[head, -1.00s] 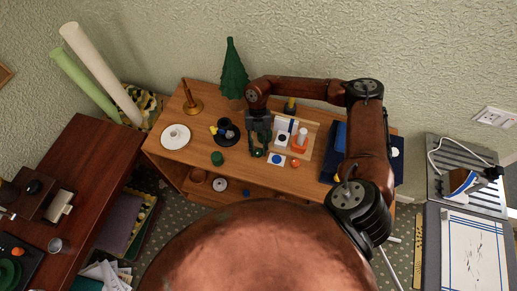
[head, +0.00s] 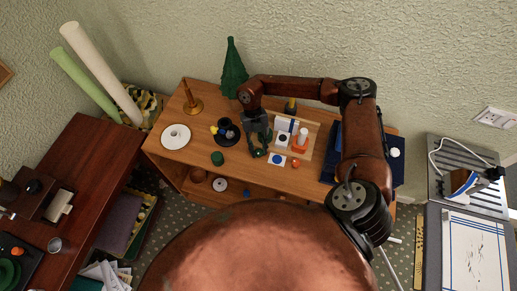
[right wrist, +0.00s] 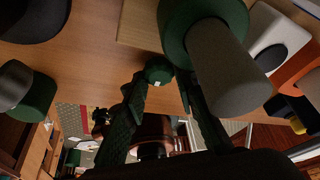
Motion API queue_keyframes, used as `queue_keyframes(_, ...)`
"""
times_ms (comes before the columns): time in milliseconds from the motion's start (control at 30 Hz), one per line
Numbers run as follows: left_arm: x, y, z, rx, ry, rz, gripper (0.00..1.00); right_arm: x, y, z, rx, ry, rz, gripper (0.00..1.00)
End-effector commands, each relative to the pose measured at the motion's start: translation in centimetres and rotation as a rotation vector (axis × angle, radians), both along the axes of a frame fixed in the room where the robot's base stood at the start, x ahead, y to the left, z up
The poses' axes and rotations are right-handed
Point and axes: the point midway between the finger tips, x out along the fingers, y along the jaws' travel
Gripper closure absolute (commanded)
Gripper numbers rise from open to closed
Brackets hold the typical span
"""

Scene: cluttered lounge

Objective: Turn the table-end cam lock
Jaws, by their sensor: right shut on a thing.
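My right gripper (head: 260,148) reaches down over the front of the wooden table (head: 180,108), left of a pale board (head: 312,128). In the right wrist view its dark green fingers (right wrist: 162,82) are shut on a small round green knob (right wrist: 158,69) with a pale mark. A larger green piece with a grey cylinder (right wrist: 222,75) stands close beside the right fingertip. I cannot tell for sure which green part is the cam lock. In the head view the gripper hides most of this spot. My left gripper is not in view.
A black cup (head: 228,132), a green cylinder (head: 217,158) and a white disc (head: 175,136) stand to the left. A white block (head: 283,140), an orange piece with a white cylinder (head: 301,141) and a blue-dotted card (head: 278,159) are close on the right.

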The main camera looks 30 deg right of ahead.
Motion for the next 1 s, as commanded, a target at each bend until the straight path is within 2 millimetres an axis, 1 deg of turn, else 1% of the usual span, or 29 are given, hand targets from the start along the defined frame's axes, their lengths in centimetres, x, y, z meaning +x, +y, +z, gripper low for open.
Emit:
queue_keyframes(33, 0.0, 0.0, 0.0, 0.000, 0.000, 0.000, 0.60, 0.0, 0.0, 0.0, 0.000, -0.001, 0.001, 0.73)
queue_keyframes(200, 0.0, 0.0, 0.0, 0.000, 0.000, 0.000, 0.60, 0.0, 0.0, 0.0, 0.000, -0.001, 0.000, 0.62)
queue_keyframes(300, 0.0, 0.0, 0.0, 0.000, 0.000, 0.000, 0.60, 0.0, 0.0, 0.0, 0.000, -0.001, 0.000, 0.56)
queue_keyframes(633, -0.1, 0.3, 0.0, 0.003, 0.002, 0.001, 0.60, 0.2, -0.1, 0.3, -0.001, -0.002, -0.002, 0.56)
queue_keyframes(767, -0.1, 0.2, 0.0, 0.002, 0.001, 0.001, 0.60, 0.7, -0.2, 1.4, -0.001, -0.004, -0.002, 0.56)
queue_keyframes(1000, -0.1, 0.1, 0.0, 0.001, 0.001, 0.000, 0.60, 2.0, -0.5, 4.9, 0.000, -0.004, 0.000, 0.56)
